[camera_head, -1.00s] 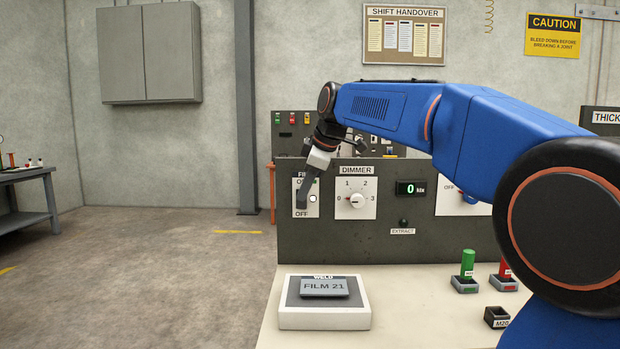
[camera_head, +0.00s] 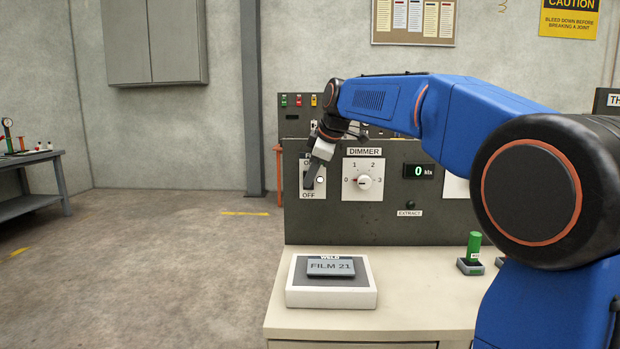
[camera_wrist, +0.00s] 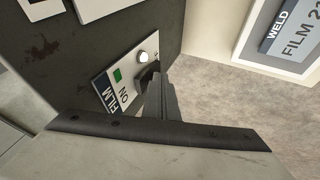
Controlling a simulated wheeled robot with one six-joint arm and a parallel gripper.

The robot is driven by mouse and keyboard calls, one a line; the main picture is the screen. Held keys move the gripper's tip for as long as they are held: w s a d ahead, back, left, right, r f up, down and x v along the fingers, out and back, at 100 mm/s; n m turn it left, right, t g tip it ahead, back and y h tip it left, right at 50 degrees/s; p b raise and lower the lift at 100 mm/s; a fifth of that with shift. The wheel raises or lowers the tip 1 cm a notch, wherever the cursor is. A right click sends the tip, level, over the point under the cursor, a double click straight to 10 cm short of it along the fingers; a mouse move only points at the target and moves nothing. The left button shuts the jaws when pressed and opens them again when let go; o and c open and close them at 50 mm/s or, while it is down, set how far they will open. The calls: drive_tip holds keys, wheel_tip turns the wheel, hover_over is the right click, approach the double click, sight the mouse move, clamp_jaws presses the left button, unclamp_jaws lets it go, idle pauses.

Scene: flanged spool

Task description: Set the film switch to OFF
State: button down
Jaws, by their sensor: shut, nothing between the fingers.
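The film switch plate (camera_head: 322,190) is a white panel at the left end of the dark console, with OFF printed at its lower edge. A pale round lamp (camera_head: 320,180) sits on its right side. My gripper (camera_head: 308,185) is shut and empty, with its tip in front of the plate above OFF. It covers the lever in the head view. In the wrist view the plate (camera_wrist: 104,88) shows ON and a green square, and my fingers (camera_wrist: 153,78) reach a dark switch part. I cannot tell the lever's position or whether they touch it.
The dimmer knob (camera_head: 364,182) is just right of the switch plate. A readout (camera_head: 419,171) shows 0. A white stand (camera_head: 331,297) with a FILM 21 plate (camera_head: 331,267) and a green cylinder (camera_head: 474,244) are on the bench in front. Floor at left is open.

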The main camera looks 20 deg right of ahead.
drive_tip(key=shift+f, duration=0.1)
idle(0.3)
drive_tip(key=shift+r, duration=0.85)
